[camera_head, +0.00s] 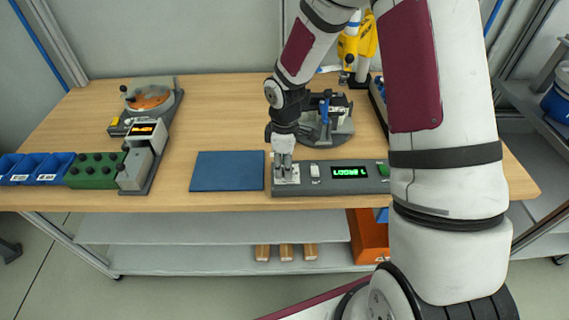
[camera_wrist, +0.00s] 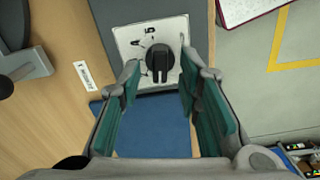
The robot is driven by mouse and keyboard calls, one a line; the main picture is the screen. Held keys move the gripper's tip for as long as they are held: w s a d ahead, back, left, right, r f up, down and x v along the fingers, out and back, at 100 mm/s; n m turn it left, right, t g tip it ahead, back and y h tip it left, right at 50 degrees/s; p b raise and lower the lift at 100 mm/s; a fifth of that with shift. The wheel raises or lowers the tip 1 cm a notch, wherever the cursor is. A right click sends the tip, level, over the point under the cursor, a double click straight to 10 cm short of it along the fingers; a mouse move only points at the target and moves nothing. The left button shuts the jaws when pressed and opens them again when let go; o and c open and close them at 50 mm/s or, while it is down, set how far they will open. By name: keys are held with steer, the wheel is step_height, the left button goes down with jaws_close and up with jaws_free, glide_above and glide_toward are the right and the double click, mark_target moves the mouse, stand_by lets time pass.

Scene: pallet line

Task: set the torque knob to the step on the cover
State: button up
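The torque knob (camera_wrist: 160,62) is black and round with a raised bar, on a white plate (camera_wrist: 128,36) with dark marks that I cannot read surely. The plate sits at the left end of a grey control box (camera_head: 330,187). The box has a lit green display (camera_head: 351,172), whose text is too small to read surely. My gripper (camera_head: 284,178) points down over that end and hides the knob in the head view. In the wrist view my gripper (camera_wrist: 160,80) is open, its green-padded fingers apart on either side of the knob. I cannot tell whether they touch it.
A blue mat (camera_head: 227,171) lies left of the box. A blue-handled fixture (camera_head: 328,125) stands just behind it. Further left are a green knobbed block (camera_head: 95,170), blue bins (camera_head: 37,168) and a grey device with an orange disc (camera_head: 149,99). The table front edge is close.

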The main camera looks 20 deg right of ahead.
steer(key=shift+c, duration=0.6)
jaws_close()
steer(key=shift+m, duration=0.3)
steer(key=m, duration=0.3)
steer(key=shift+w, duration=0.15)
steer(key=shift+d+m, duration=0.15)
steer(key=shift+m, duration=1.95)
steer(key=shift+w, duration=0.1)
steer(key=shift+o, duration=0.6)
jaws_free()
